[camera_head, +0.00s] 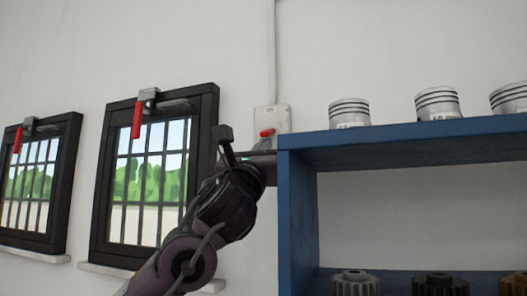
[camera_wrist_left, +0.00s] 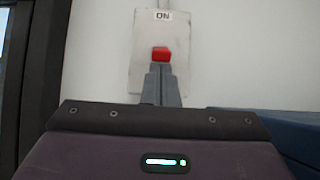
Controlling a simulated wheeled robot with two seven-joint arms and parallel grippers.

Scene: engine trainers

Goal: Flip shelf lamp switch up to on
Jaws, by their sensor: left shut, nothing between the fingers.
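The lamp switch is a pale wall plate (camera_head: 284,117) with a red toggle (camera_head: 267,132), on the wall just left of the blue shelf's top corner. In the left wrist view the plate (camera_wrist_left: 185,40) carries the label "ON" at its top, and the red toggle (camera_wrist_left: 161,54) sits below it. My left gripper (camera_wrist_left: 161,70) is shut and empty, its fingertips right at the lower edge of the toggle; whether they touch it I cannot tell. In the head view the gripper (camera_head: 264,144) is partly hidden by its wrist. My right gripper is not in view.
The blue shelf (camera_head: 400,133) stands close to the right of my left gripper, with several pistons (camera_head: 349,112) on top and gears (camera_head: 355,283) inside. A dark-framed barred window (camera_head: 205,130) with a red-handled latch (camera_head: 137,120) is close on the left.

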